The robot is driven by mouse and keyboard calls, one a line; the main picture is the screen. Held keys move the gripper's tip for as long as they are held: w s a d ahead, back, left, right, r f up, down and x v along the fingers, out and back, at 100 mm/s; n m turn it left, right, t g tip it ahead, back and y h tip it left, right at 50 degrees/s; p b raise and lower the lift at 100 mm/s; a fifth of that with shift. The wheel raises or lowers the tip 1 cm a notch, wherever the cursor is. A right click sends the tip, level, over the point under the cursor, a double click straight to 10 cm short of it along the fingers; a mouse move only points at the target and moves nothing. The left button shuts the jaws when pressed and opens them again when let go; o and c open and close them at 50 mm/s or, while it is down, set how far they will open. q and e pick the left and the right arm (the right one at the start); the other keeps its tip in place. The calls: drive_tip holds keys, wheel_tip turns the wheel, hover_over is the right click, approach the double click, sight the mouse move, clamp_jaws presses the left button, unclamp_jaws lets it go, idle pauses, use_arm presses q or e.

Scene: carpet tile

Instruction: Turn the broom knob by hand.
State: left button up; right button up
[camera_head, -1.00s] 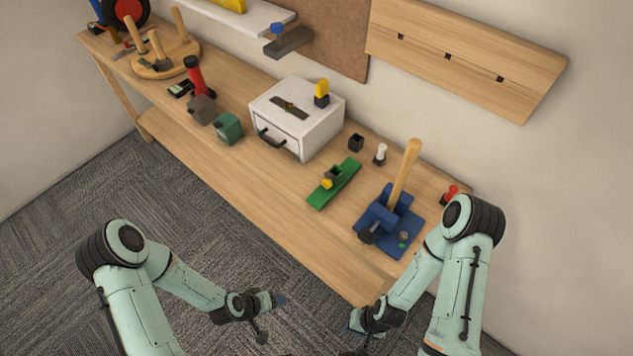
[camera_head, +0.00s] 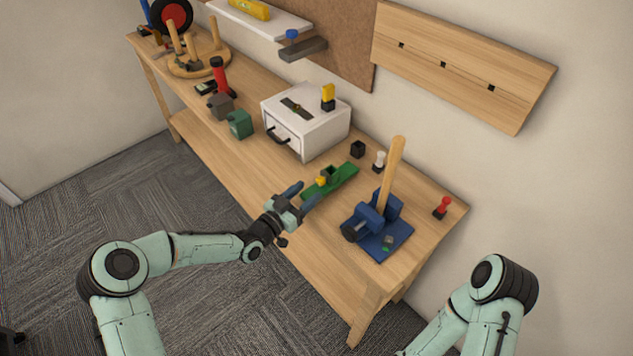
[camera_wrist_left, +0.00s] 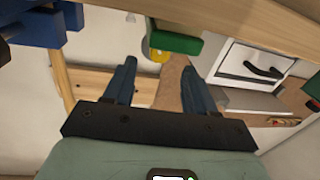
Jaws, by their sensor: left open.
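A blue clamp stand (camera_head: 384,240) sits near the right end of the wooden bench. A pale wooden broom handle (camera_head: 393,168) rises from it, leaning slightly. A dark round knob (camera_head: 352,232) sticks out of the stand's left side; I take it as the broom knob. My left gripper (camera_head: 303,196) is open and empty at the bench's front edge, left of the knob and apart from it, close to a green block rail (camera_head: 340,178). In the left wrist view its two blue fingers (camera_wrist_left: 160,70) are spread. A blue part (camera_wrist_left: 40,28) shows at that view's upper left. My right gripper is out of view.
A white drawer box (camera_head: 310,130) stands behind the green rail. A red peg (camera_head: 442,208) and a white peg (camera_head: 379,161) stand near the blue stand. A green block (camera_head: 240,124) is to the left. The bench front between rail and stand is clear.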

sight(319, 183)
use_arm(q)
drive_tip(key=p+x, duration=0.1)
drive_tip(key=x, duration=0.4)
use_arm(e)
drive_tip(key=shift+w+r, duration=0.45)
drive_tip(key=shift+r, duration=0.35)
